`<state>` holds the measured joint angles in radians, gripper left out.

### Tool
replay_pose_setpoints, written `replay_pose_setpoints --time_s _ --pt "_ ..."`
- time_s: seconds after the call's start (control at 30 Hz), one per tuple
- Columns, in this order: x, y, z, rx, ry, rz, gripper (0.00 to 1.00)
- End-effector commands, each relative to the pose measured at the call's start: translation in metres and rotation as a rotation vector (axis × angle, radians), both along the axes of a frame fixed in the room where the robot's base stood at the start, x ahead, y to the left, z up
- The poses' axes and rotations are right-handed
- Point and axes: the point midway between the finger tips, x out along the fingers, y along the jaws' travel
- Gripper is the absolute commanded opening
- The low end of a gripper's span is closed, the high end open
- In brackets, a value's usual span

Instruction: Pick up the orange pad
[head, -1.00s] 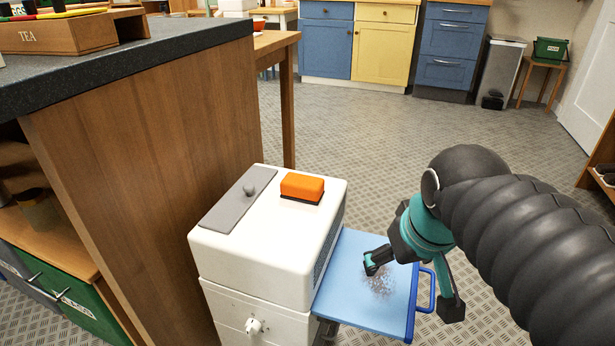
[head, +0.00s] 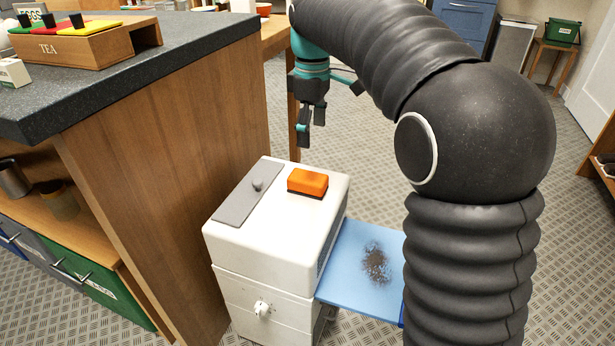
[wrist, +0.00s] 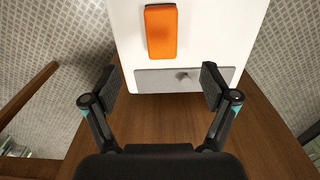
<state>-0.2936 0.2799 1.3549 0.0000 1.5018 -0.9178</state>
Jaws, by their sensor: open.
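My gripper (head: 304,135) points down above and behind the pad in the head view. In the wrist view my gripper (wrist: 160,88) is open, with nothing between its fingers. There the pad (wrist: 161,31) shows whole, beyond the fingertips near the top edge, and the grey plate (wrist: 160,80) lies between the fingertips.
A blue board (head: 350,265) with a dark smudge juts out at the cabinet's right side, partly hidden by my arm. A dark counter (head: 190,50) with a wooden TEA box (head: 85,48) stands at left. A wooden table (head: 272,45) is behind. Open floor lies to the right.

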Motion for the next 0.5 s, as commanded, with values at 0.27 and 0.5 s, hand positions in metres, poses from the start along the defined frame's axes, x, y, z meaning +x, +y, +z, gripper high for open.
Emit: replay_pose_setpoints --time_s 0.27,0.5 --pt "0.002 0.003 -0.038 -0.003 0.010 0.013 0.85" --pt "0.002 0.003 -0.075 -0.002 0.007 0.012 0.85"
